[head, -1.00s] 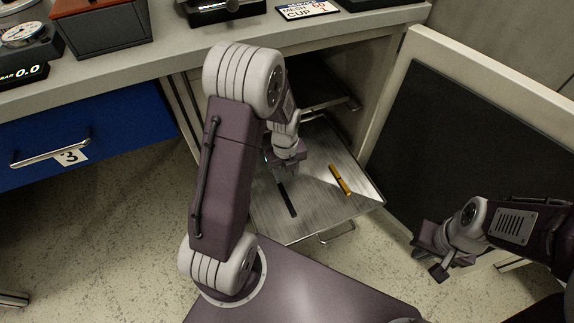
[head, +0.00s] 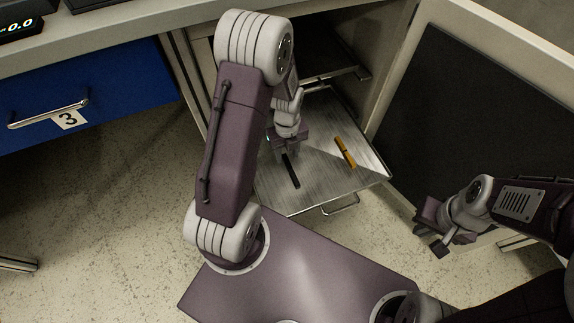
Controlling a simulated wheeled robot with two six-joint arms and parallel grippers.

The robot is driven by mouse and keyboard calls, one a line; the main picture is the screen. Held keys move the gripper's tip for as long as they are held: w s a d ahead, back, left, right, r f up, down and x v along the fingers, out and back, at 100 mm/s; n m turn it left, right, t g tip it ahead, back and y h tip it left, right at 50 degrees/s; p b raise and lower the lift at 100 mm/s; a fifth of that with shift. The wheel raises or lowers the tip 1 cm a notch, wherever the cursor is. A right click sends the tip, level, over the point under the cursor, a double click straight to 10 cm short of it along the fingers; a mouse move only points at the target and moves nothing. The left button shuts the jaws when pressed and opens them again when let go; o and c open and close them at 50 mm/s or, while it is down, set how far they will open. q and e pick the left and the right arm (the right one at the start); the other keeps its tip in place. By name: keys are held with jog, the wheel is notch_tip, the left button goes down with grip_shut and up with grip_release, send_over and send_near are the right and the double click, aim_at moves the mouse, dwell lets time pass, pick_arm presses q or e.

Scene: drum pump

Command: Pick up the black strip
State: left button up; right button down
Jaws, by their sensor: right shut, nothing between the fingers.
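The black strip (head: 291,171) lies on the pulled-out metal tray (head: 325,187) in the open cabinet. My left gripper (head: 284,152) reaches down over the tray at the strip's far end. It hides that end, and I cannot tell whether its fingers touch the strip or how far apart they are. My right gripper (head: 438,238) is shut and empty, off to the right in front of the open cabinet door.
A yellow-orange stick (head: 345,152) lies on the tray to the right of the strip. The open cabinet door (head: 470,110) bounds the right side. A blue drawer (head: 90,98) marked 3 is at the left under the worktop. The tray's front part is clear.

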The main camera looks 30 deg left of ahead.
aim_at(287, 161)
pick_arm(q)
notch_tip(287, 161, down, 4)
jog(key=shift+r+b, duration=0.15)
jog(key=shift+b, duration=0.75)
jog(key=shift+r, duration=0.2)
grip_shut()
pick_arm(e)
notch_tip(287, 161, down, 3)
jog(key=shift+r, duration=0.1)
